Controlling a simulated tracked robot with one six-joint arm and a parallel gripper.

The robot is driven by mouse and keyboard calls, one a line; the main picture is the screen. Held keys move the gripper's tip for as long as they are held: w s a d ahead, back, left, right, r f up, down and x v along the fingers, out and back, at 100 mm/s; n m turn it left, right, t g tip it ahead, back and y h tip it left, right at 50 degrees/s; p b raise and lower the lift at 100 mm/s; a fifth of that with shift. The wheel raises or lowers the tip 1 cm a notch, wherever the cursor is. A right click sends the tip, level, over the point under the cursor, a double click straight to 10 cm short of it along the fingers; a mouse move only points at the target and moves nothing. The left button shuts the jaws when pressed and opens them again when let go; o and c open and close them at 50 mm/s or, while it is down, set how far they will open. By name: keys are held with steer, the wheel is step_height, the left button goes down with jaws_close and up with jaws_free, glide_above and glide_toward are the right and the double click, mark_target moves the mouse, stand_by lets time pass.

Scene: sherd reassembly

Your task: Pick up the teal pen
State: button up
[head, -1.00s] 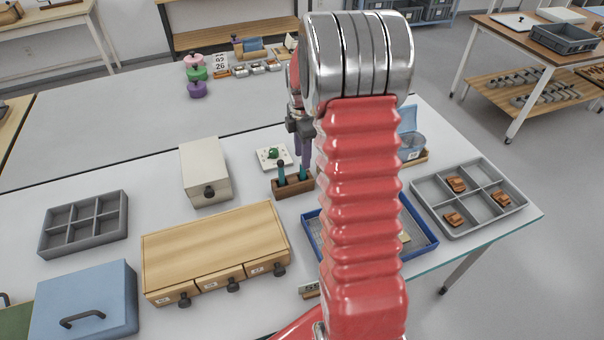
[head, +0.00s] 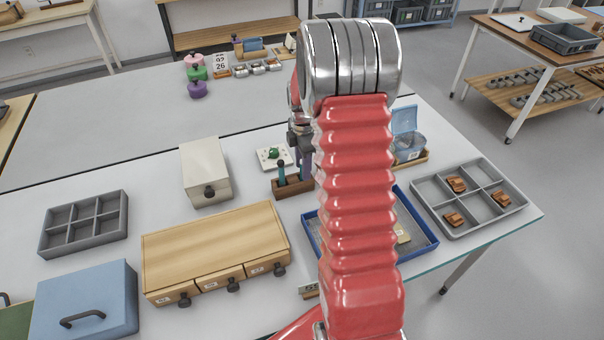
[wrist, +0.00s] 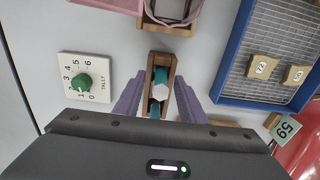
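A wooden pen holder (head: 291,188) stands on the table and also shows in the wrist view (wrist: 153,63). A teal pen with a dark top (head: 281,173) stands at the holder's left end in the head view. In the wrist view a second teal pen (wrist: 161,76), with a pale six-sided end, stands in the holder between my fingers. My gripper (wrist: 161,84) is open, its two purple fingers apart on either side of the holder. In the head view my gripper (head: 304,165) is partly behind my arm and hides the right end of the holder.
A white tally plate with a green knob (wrist: 83,82) lies left of the holder in the wrist view. A blue tray (wrist: 222,84) with numbered blocks is to the right. A clear bin (head: 408,150) stands on the holder's right in the head view. A wooden drawer box (head: 215,243) is in front.

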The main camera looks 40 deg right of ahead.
jaws_close()
steer(key=shift+r, duration=0.1)
stand_by(0.4)
step_height(320, 180, up, 9)
steer(key=shift+r, duration=0.45)
steer(key=shift+s, duration=0.1)
stand_by(0.6)
